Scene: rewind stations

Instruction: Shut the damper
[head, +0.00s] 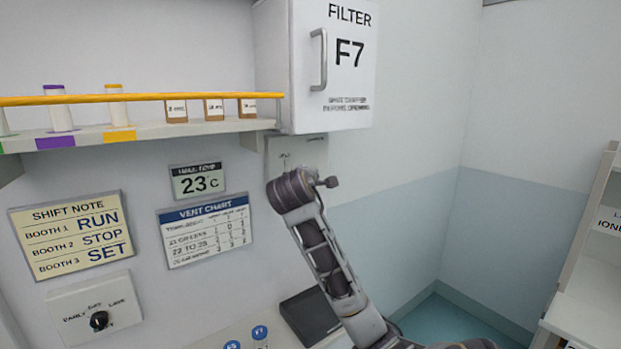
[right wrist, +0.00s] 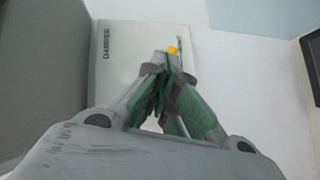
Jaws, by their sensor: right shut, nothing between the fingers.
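The damper panel (right wrist: 130,60) is a pale plate on the wall, lettered DAMPER, in the right wrist view. A small yellow piece (right wrist: 173,49) shows just beyond my fingertips against the panel's right side; it may be the damper's handle tip, and the rest of it is hidden. My right gripper (right wrist: 166,72) is shut and empty, its fingertips right at the yellow piece; I cannot tell whether they touch. In the head view the panel (head: 312,150) sits below the filter cabinet, mostly covered by my right arm, which hides the fingers. My left gripper is not in view.
The filter cabinet (head: 335,105) juts out above the panel. A shelf (head: 220,127) with a yellow rail, spools and small boxes is at left. A dial box (head: 70,312) is low left. A dark box (head: 309,316) lies beneath my arm. A white rack (head: 590,290) stands at right.

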